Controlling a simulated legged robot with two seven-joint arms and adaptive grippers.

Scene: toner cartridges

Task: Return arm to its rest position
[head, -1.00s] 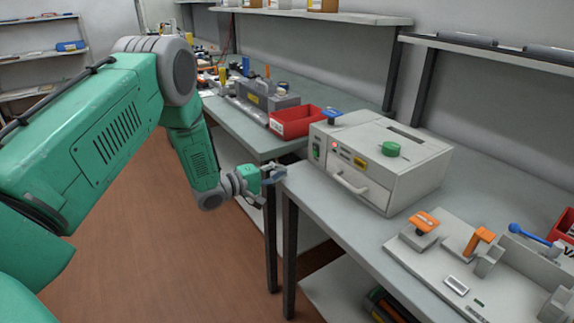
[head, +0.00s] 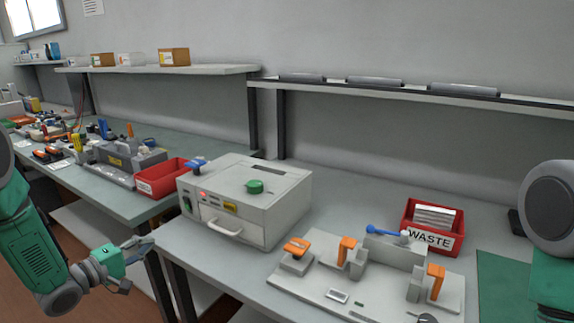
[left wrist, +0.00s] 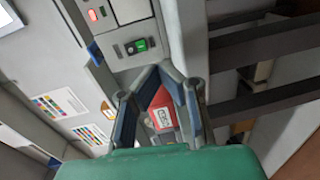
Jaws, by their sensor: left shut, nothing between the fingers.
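My left arm is green and grey and comes in at the left edge of the head view. My left gripper (head: 140,247) is shut and empty, in front of the edge of the benches and apart from the white machine. In the left wrist view its fingers (left wrist: 163,70) meet at the tips, with the machine's front and a red bin behind them. Part of my right arm (head: 552,215) shows at the right edge of the head view; its gripper is out of view.
The white machine (head: 246,200) with a green knob stands on the near bench. A red bin (head: 164,178) is left of it. A fixture plate (head: 311,288) with orange clamps and a red WASTE bin (head: 432,240) are to the right. Long grey items (head: 375,82) lie on the shelf.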

